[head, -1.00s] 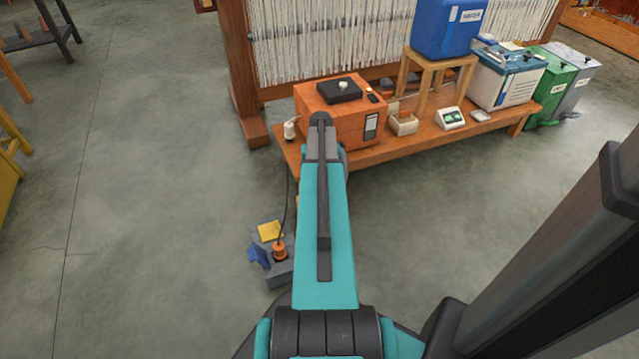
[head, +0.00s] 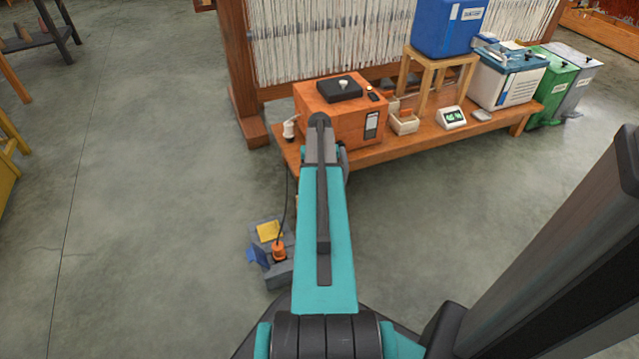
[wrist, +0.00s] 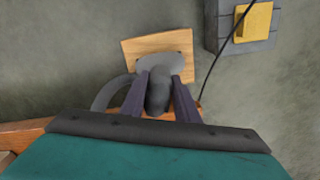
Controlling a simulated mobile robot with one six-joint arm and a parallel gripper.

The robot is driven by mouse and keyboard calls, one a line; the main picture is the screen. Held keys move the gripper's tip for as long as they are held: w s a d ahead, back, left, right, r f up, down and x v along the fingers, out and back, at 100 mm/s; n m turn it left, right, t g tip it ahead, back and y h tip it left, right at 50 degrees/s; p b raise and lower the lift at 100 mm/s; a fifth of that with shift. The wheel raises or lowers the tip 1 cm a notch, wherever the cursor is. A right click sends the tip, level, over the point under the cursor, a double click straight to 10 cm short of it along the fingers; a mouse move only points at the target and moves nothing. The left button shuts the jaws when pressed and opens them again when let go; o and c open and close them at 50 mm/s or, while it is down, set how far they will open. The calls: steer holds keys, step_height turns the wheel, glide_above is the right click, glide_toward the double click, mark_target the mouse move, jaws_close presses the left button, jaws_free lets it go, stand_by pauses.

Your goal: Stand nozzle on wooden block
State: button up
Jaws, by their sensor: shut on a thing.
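In the wrist view my gripper (wrist: 159,80) is shut on the nozzle (wrist: 157,95), a dark grey rounded piece between the two dark fingers. Its paler, wider grey end (wrist: 160,62) points away from me and overlaps the wooden block (wrist: 160,44) in the picture. A curved grey part, perhaps a hose, shows left of the fingers. The block is light wood and lies slightly turned. I cannot tell whether the nozzle touches it. In the head view my arm hides the gripper and nozzle.
A low wooden bench (head: 420,143) carries an orange box (head: 345,118) and small items. A grey block with a yellow pad (head: 268,231) and an orange plug (head: 279,251) stands on the floor left of my arm, with a cable running up. Floor right of my arm is clear.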

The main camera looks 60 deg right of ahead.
steer(key=shift+f, duration=0.45)
steer(key=shift+f, duration=0.1)
steer(key=o, duration=1)
step_height(320, 180, up, 12)
steer(key=p, duration=0.4)
stand_by(0.5)
